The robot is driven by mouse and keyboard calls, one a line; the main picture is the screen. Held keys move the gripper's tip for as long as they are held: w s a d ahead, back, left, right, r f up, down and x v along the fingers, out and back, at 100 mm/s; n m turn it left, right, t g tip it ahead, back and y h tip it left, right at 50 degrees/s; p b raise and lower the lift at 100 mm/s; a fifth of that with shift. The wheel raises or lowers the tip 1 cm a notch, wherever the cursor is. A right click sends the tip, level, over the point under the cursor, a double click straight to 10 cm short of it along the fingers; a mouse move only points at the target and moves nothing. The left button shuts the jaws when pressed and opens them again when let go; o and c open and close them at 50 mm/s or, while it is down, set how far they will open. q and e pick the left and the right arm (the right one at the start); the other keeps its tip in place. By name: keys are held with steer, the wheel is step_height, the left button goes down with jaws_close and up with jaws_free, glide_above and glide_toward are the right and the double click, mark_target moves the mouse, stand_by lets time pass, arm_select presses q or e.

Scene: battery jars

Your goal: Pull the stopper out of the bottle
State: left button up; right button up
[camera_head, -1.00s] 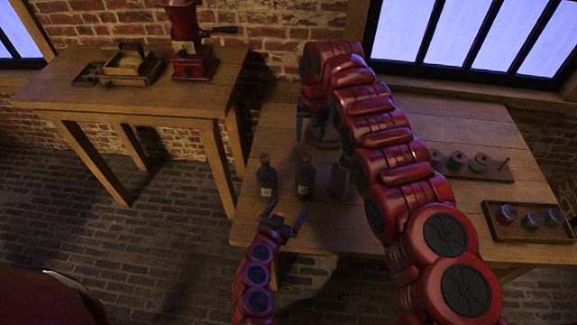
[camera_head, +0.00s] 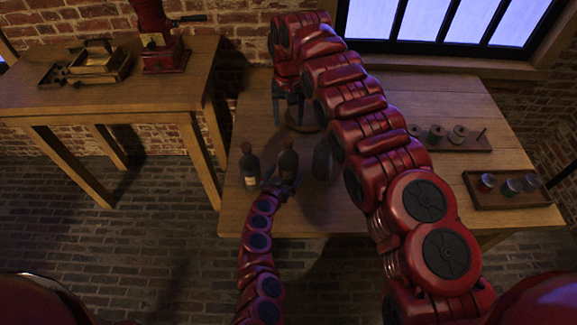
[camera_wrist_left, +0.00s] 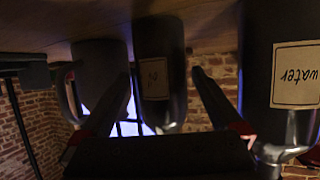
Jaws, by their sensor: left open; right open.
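Two dark bottles with brown stoppers stand at the table's near left: the left bottle (camera_head: 249,172) and the middle bottle (camera_head: 288,162), whose stopper (camera_head: 288,143) is at its top. My left gripper (camera_head: 284,186) is open at the lower body of the middle bottle. In the left wrist view, which is upside down, its two fingers lie on either side of the pale-labelled middle bottle (camera_wrist_left: 160,55), with small gaps. The bottle labelled "water" (camera_wrist_left: 268,65) is at right there. My right gripper (camera_head: 291,110) is open, pointing down behind the bottles, and touches neither.
A dark mug-like vessel (camera_head: 322,162) stands just right of the middle bottle; its handle shows in the wrist view (camera_wrist_left: 73,95). A round wooden piece (camera_head: 304,122) is below my right gripper. A spool rack (camera_head: 465,145) and a jar tray (camera_head: 515,203) lie at right.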

mark_target(291, 167)
arm_select(q)
steer(key=x, duration=0.3)
steer(key=shift+w+a, duration=0.1)
arm_select(e)
steer(key=shift+w+a+f, duration=0.1)
arm_select(q)
steer(key=shift+w+d+f, duration=0.25)
steer(key=shift+w+d, duration=0.25)
steer(key=shift+w+d+f, duration=0.1)
steer(key=shift+w+f, duration=0.05)
steer(key=shift+w, duration=0.1)
steer(key=shift+w+f, duration=0.3)
steer(key=shift+w, duration=0.25)
steer(key=shift+c, duration=0.2)
